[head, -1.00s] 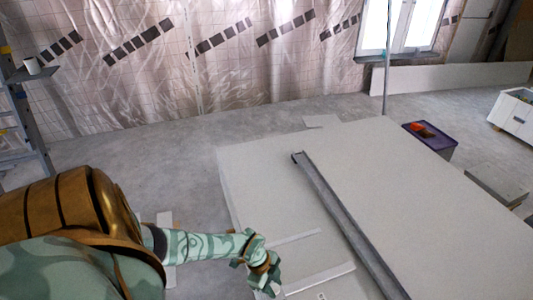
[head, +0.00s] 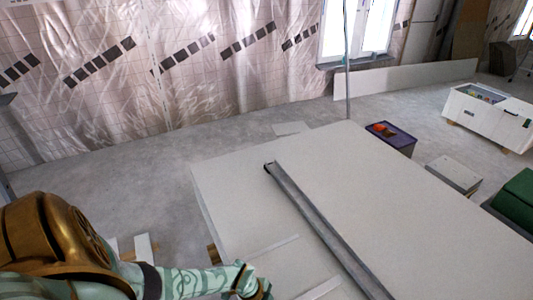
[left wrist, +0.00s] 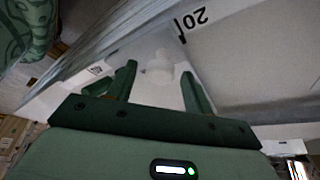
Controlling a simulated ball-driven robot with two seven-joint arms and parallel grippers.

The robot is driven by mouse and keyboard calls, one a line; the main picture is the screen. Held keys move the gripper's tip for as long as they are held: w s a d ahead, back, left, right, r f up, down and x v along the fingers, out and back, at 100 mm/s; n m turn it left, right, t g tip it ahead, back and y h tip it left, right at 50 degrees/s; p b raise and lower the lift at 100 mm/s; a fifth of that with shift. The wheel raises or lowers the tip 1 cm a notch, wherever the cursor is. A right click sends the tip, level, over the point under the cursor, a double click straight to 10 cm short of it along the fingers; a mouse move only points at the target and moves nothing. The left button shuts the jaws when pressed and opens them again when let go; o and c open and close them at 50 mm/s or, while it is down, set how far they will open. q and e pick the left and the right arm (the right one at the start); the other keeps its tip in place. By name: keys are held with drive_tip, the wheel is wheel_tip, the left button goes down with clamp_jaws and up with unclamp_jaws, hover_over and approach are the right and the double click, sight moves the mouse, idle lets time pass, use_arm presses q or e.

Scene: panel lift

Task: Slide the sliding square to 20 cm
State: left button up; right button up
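In the left wrist view, a small white knob (left wrist: 158,76) stands on a pale flat piece that I take to be the sliding square (left wrist: 148,93). The fingers of my left gripper (left wrist: 159,68) are apart, one on each side of the knob, with a visible gap; I see no contact. A black "20" mark (left wrist: 190,20) shows upside down on the white surface just beyond. In the head view my left gripper (head: 252,285) is low at the bottom edge, over the pale board (head: 222,185); the square cannot be made out there. My right gripper is not in view.
Beyond are a purple box (head: 392,140), a grey block (head: 453,174), a white crate (head: 485,118) and a green box (head: 515,205). Grey floor (head: 130,175) is clear at the left.

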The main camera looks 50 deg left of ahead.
use_arm(q)
drive_tip(key=p+v, duration=1)
drive_tip(key=v, duration=0.6)
drive_tip(key=shift+p, duration=0.4)
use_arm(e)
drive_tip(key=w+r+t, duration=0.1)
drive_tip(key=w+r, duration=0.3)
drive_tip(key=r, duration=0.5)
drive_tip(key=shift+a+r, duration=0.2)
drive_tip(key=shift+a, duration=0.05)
use_arm(q)
drive_tip(key=shift+r, duration=0.15)
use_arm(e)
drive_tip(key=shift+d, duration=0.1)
